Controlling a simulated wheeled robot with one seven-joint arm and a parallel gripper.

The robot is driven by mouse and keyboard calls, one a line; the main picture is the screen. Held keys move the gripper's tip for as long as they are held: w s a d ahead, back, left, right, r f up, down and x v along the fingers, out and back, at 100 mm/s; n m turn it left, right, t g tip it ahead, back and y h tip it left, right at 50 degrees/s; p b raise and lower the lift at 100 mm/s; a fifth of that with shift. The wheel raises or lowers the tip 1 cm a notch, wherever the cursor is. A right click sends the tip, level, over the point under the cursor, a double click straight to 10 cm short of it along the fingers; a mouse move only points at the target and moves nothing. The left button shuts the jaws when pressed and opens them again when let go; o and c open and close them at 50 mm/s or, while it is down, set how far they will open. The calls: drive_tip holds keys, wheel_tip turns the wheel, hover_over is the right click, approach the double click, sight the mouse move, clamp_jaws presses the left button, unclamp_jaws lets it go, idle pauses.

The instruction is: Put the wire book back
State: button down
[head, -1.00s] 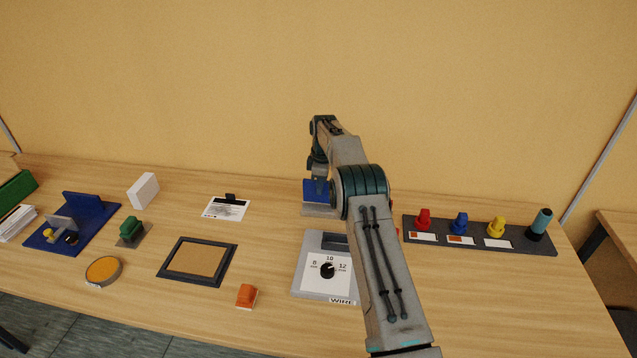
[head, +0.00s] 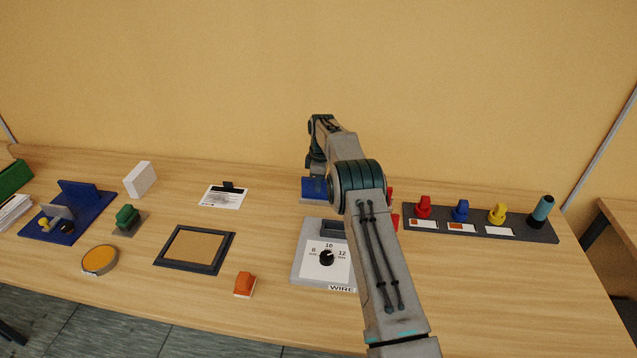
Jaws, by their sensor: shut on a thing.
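My gripper (head: 316,175) is small and partly hidden at the far end of my arm, over the back of the table. It looks shut at a blue piece with a pale grey lower edge (head: 312,189). Whether this piece is the wire book, or touches the table, I cannot tell. The grey box marked WIRE (head: 309,278) stands nearer, with a black dial and a dark slot at its back. My arm hides its right side.
Red parts (head: 395,221) show beside my arm. A dark strip (head: 539,234) with coloured knobs is at right. A framed pad (head: 160,264), orange block (head: 244,284), green stamp (head: 127,217) and blue stand (head: 84,222) are at left. The right front is clear.

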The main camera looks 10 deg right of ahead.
drive_tip(key=shift+f+b, duration=0.3)
drive_tip(key=shift+f, duration=0.15)
drive_tip(key=c, duration=1.3)
unclamp_jaws()
drive_tip(key=shift+r, duration=0.1)
drive_tip(key=s+r+m+t, duration=0.15)
drive_tip(key=s+r, duration=0.25)
drive_tip(key=r, duration=0.9)
drive_tip(key=s+r+m+g, duration=0.1)
drive_tip(key=s+r+m, duration=0.15)
drive_tip(key=r, duration=1.05)
drive_tip(key=s+r+m+t, duration=0.1)
drive_tip(key=s+r+m, duration=0.35)
drive_tip(key=s, duration=0.85)
drive_tip(key=s+f+m, duration=0.2)
drive_tip(key=s, duration=0.7)
drive_tip(key=s+f+m+t, duration=0.1)
drive_tip(key=s+f, duration=0.1)
drive_tip(key=s, duration=0.8)
drive_tip(key=s+d+f+m+t, duration=0.1)
drive_tip(key=s+f+m, duration=0.1)
drive_tip(key=s, duration=0.7)
drive_tip(key=shift+s+f+m+h, duration=0.25)
drive_tip(key=shift+s+m+h, duration=0.05)
drive_tip(key=shift+s+m, duration=0.05)
